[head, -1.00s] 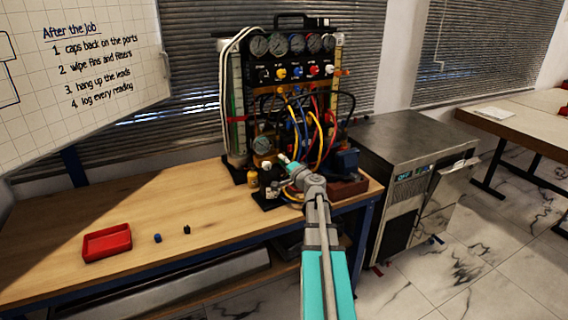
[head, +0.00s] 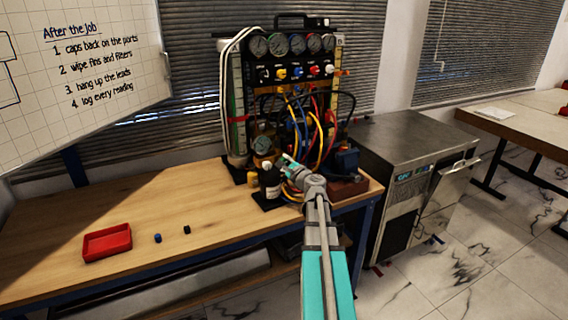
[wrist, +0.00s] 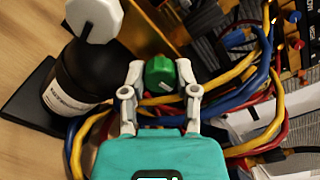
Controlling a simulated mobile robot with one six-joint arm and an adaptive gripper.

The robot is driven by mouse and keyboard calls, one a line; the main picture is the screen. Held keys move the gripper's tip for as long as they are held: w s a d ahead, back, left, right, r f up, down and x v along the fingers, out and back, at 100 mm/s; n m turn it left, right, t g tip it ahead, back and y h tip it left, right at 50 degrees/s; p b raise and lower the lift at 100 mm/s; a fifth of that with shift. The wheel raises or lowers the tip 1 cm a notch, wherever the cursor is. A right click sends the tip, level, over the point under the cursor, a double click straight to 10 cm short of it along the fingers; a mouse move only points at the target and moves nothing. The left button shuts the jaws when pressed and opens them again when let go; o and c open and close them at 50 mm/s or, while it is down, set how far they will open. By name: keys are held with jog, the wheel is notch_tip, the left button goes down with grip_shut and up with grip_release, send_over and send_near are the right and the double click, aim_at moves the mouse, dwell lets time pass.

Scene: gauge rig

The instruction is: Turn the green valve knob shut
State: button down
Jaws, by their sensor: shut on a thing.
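The green valve knob (wrist: 160,74) shows in the wrist view, low on the gauge rig (head: 283,100). My gripper (wrist: 160,80) is shut on the knob, with one finger on each side of it. In the head view my gripper (head: 285,160) is small, at the lower front of the rig. The knob is too small and covered there to make out clearly. Its valve body is mostly hidden behind the knob and the hoses.
A dark bottle with a white cap (wrist: 75,80) stands just left of my gripper. Yellow, blue and red hoses (wrist: 240,90) run close on the right. A red tray (head: 107,242) and two small caps lie on the bench's clear left part.

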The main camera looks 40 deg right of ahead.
jog(key=shift+m, duration=0.8)
jog(key=shift+c, duration=1.8)
grip_release()
jog(key=s+a, duration=0.1)
jog(key=s, duration=1.1)
jog(key=shift+a, duration=0.35)
jog(key=shift+w, duration=0.1)
